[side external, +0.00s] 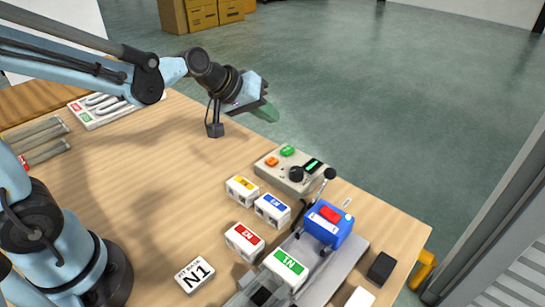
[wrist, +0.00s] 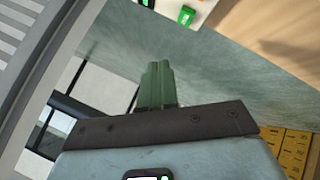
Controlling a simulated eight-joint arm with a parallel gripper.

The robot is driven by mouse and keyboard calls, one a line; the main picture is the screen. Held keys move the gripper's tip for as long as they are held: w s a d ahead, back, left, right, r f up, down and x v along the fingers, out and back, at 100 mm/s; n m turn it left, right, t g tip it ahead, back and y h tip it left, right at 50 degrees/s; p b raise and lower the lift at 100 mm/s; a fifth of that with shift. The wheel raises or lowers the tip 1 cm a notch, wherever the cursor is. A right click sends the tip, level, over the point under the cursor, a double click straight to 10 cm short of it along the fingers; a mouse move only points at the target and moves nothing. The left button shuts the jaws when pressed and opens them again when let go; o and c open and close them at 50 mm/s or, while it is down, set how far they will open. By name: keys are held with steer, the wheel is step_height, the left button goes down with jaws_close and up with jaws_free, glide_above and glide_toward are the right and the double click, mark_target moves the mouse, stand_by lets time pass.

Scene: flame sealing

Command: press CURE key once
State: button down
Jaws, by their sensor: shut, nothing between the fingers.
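A beige control box (side external: 292,172) stands near the far edge of the wooden table in the side view. It has an orange key (side external: 272,161), a green key (side external: 288,151), a black knob and a small lit display. I cannot read which key is marked CURE. In the wrist view, part of the box with a green key (wrist: 187,15) shows at the top edge. My gripper (side external: 267,112) is up and to the left of the box in the side view, apart from it. Its green fingers are together and empty, also in the wrist view (wrist: 157,68).
A blue device (side external: 328,226) with a black-knobbed lever stands right of several white labelled boxes. A tray (side external: 100,108) is at the back left. Bare table lies left of the labelled boxes.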

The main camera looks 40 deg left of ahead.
mark_target(268, 161)
steer(key=shift+f, duration=4.45)
steer(key=shift+f, duration=0.15)
steer(key=shift+f, duration=0.25)
steer(key=shift+f, duration=0.4)
steer(key=shift+r, duration=0.85)
